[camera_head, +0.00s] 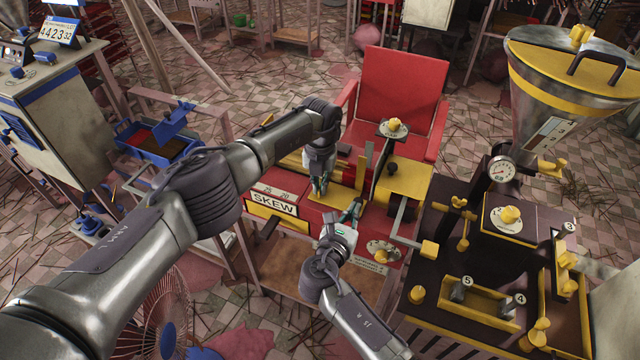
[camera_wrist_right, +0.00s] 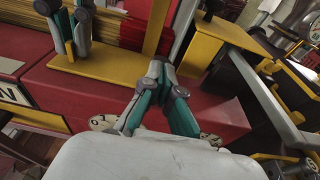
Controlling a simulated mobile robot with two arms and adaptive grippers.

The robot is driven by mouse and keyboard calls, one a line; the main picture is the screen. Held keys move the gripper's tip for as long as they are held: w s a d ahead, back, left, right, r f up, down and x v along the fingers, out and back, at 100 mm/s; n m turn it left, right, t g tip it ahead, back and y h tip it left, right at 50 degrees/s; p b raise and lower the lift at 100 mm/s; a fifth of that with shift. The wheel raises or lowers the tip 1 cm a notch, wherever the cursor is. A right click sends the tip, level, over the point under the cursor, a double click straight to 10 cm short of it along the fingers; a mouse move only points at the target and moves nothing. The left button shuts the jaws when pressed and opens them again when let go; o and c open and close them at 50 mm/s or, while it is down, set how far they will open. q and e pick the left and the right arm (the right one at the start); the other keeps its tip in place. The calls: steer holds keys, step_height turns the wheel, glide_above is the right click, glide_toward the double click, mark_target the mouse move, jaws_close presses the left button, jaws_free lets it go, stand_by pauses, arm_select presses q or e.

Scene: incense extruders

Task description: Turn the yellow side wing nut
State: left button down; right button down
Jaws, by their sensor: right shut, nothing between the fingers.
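Several yellow wing-shaped knobs are in the head view, and I cannot tell for sure which is the side wing nut. One yellow wing nut (camera_head: 458,203) sits on a post at the left side of the dark machine. A yellow valve handle (camera_head: 553,168) sticks out below the hopper. My right gripper (camera_head: 354,208) is shut and empty above the red bench's front edge, left of these knobs and apart from them. Its teal fingers meet in the wrist view (camera_wrist_right: 158,70). My left gripper (camera_head: 319,187) points down at the yellow plate; whether its fingers are parted is unclear.
The red bench (camera_head: 283,230) marked SKEW carries a yellow plate (camera_wrist_right: 108,66) and thin sticks. The hopper (camera_head: 555,90) and gauge (camera_head: 501,170) stand at the right.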

stand_by(0.4)
arm_select(q)
steer(key=m, duration=0.5)
steer(key=shift+w+a, duration=0.1)
steer(key=shift+a, duration=0.05)
steer(key=m, duration=0.6)
steer(key=shift+w+a+m, duration=0.1)
steer(key=shift+w+m, duration=0.05)
steer(key=shift+m, duration=0.25)
steer(key=m, duration=0.3)
steer(key=shift+w, duration=0.1)
steer(key=shift+m, duration=2.1)
steer(key=c, duration=1.3)
jaws_free()
